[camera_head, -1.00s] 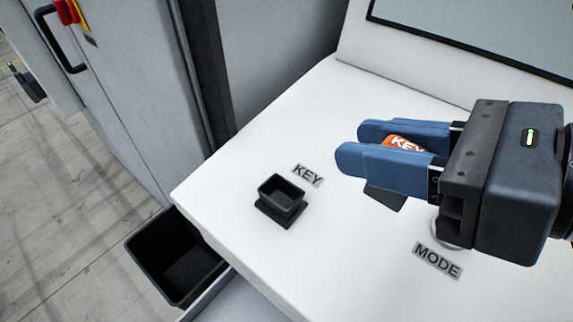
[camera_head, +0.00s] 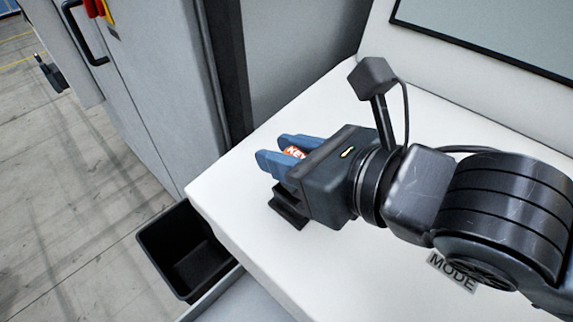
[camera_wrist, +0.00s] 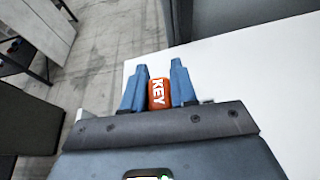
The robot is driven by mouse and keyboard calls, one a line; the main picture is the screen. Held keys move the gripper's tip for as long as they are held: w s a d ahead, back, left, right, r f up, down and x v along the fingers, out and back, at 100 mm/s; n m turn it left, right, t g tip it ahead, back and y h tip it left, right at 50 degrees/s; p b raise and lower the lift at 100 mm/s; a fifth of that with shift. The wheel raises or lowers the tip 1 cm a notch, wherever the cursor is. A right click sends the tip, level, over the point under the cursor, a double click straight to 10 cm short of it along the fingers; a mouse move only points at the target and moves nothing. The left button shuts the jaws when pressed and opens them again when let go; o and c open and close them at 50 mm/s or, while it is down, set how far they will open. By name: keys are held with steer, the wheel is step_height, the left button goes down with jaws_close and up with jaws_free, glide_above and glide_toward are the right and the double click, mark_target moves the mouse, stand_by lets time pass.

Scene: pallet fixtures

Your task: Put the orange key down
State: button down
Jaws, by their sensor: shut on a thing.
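The orange key (camera_head: 294,152), marked KEY in white, is between the two blue fingers of my gripper (camera_head: 276,152). My gripper is shut on it. In the wrist view the orange key (camera_wrist: 158,93) sits upright between the blue fingers (camera_wrist: 158,84). The black key holder (camera_head: 287,209) is on the white panel, partly hidden below and behind my gripper. The fingers appear above the panel near the holder; the exact height cannot be told. The KEY label is hidden.
A black open bin (camera_head: 183,250) stands below the panel's left edge. A grey cabinet (camera_head: 140,85) with a black handle is at the left. The MODE label (camera_head: 452,271) is partly covered by my arm. A screen (camera_head: 500,35) is at the back right. The panel's front part is clear.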

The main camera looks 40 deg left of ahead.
steer(key=shift+f, duration=1.5)
steer(key=c, duration=0.9)
jaws_free()
steer(key=b+v, duration=0.1)
steer(key=v, duration=1.1)
